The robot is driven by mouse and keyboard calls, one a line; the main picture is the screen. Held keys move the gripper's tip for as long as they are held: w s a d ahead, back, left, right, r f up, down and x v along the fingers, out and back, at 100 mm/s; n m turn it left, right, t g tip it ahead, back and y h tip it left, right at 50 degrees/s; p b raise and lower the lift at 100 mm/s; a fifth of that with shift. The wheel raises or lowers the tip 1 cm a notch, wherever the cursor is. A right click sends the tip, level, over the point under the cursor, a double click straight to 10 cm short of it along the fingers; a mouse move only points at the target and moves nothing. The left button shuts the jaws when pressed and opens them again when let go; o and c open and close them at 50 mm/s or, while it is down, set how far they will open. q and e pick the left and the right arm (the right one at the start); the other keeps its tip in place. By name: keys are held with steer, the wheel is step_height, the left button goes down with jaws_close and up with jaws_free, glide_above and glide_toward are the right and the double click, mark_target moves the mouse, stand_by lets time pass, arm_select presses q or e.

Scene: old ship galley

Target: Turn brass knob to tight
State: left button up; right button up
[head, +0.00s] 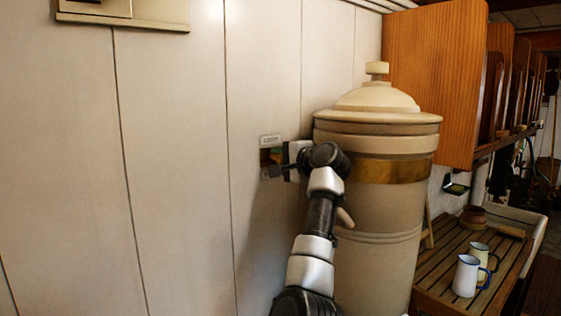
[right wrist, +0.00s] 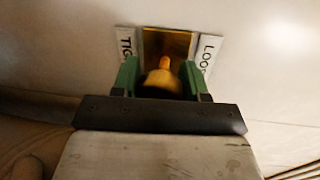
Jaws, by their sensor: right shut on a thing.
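The brass knob (right wrist: 162,82) sits on a brass plate (right wrist: 166,43) on the pale wall. In the right wrist view a label reading "TIG..." (right wrist: 126,43) is left of the plate and one reading "LOO..." (right wrist: 208,50) is right of it. My right gripper (right wrist: 160,76) is shut on the knob, a green finger on each side. In the head view my right gripper (head: 275,165) is at the wall by the plate and hides the knob. A small label (head: 270,140) shows just above. My left gripper is in neither view.
A large cream urn (head: 385,205) with a brass band stands close to the right of my right gripper. Farther right are a slatted wooden board (head: 440,262) with white mugs (head: 466,276) and a wooden shelf (head: 432,75).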

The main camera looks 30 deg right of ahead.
steer(key=shift+f+m, duration=0.15)
steer(key=shift+m, duration=0.25)
stand_by(0.3)
steer(key=o, duration=0.9)
